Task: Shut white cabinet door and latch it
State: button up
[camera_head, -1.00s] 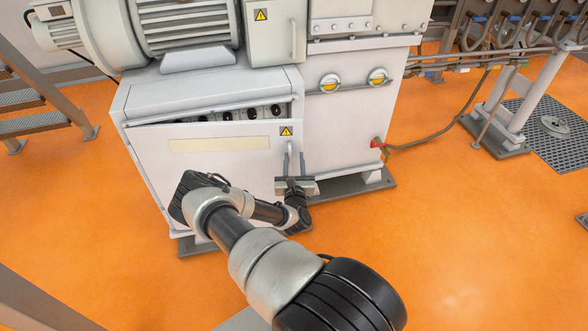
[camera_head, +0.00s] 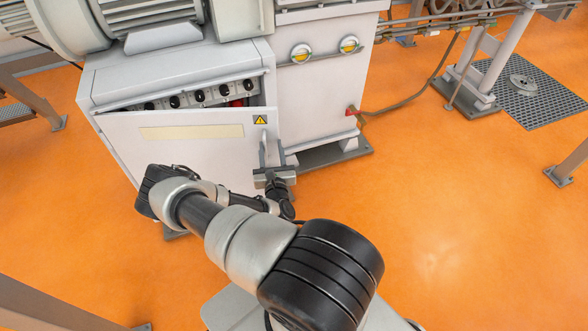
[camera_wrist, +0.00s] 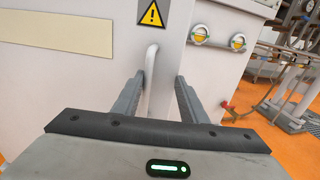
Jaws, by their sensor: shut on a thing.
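The white cabinet door (camera_head: 190,155) stands partly open. A gap along its top shows the dark knobs inside the cabinet (camera_head: 110,70). The door carries a pale label strip and a yellow warning triangle (camera_head: 260,120). The upright handle (camera_head: 263,148) sits near the door's right edge; it also shows in the wrist view (camera_wrist: 150,80). My gripper (camera_head: 270,166) is at the handle, its two fingers on either side of it in the wrist view (camera_wrist: 161,92), shut on it. The lower part of the handle is hidden behind my gripper body.
To the right of the door is a white machine housing with two yellow-and-white round knobs (camera_head: 301,53) and a red hose fitting (camera_head: 350,111). A hose (camera_head: 405,103) runs from it.

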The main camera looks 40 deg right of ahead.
jog(key=shift+o, duration=0.2)
jog(key=s, duration=0.2)
jog(key=shift+s+d+h+p, duration=0.3)
jog(key=shift+s+d+p, duration=0.05)
jog(key=shift+s+p, duration=0.05)
jog(key=o, duration=1.3)
jog(key=s+p, duration=0.1)
jog(key=s, duration=0.3)
jog(key=shift+s+a+p, duration=0.2)
jog(key=shift+s+p, duration=0.15)
jog(key=shift+p, duration=0.05)
jog(key=shift+o, duration=0.2)
jog(key=s+a, duration=0.1)
jog(key=s, duration=0.9)
jog(key=shift+a+f, duration=0.2)
jog(key=shift+f, duration=0.05)
jog(key=shift+s+d+r, duration=0.1)
jog(key=shift+s+d, duration=0.05)
jog(key=shift+s, duration=0.4)
jog(key=shift+s+d, duration=0.15)
jog(key=shift+s, duration=0.35)
jog(key=c, duration=1.4)
jog(key=shift+a+r+b, duration=0.1)
jog(key=shift+a+b, duration=0.1)
jog(key=shift+b, duration=0.15)
jog(key=shift+w+a, duration=0.15)
jog(key=shift+w, duration=0.05)
